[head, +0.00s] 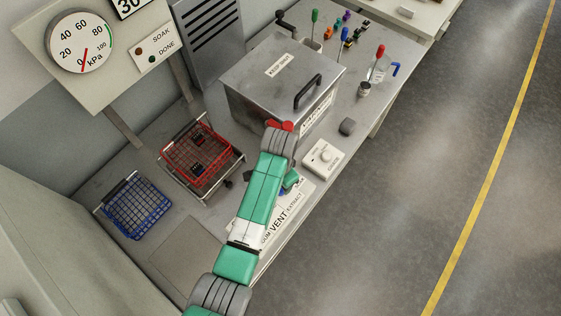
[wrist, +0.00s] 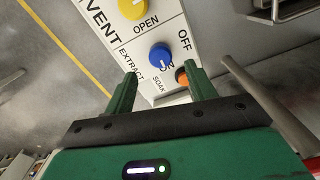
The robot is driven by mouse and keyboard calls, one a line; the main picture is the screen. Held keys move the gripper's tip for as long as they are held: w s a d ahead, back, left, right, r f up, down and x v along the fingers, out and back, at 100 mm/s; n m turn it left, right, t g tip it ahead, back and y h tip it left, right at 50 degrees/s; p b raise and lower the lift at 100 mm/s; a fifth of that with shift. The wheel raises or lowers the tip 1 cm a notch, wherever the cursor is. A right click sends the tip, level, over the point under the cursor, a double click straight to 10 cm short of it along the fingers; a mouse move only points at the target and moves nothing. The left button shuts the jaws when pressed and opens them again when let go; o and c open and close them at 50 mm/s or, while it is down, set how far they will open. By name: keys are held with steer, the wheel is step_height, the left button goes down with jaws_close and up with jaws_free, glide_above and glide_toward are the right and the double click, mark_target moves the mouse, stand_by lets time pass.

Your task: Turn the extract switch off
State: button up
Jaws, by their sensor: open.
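The extract switch is a blue knob (wrist: 160,55) on a white panel (wrist: 146,82) in the wrist view, beside the printed word EXTRACT. OFF is printed to its right, and ON is partly covered below it. A pale mark shows on the knob, but I cannot tell which label it points to. My gripper (wrist: 161,71) is open and empty, its two green fingers reaching over the panel with the blue knob just beyond and between their tips. In the head view my arm covers much of the panel (head: 268,237), and the switch cannot be made out clearly.
A yellow knob (wrist: 132,8) by OPEN and an orange control (wrist: 181,77) by SOAK, close to the right finger, share the panel. A metal box (head: 255,85), a red basket (head: 197,152) and a blue basket (head: 136,207) stand on the bench.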

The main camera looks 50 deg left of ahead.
step_height(320, 180, down, 6)
steer(key=shift+b, duration=0.4)
steer(key=shift+c, duration=0.3)
steer(key=c, duration=0.9)
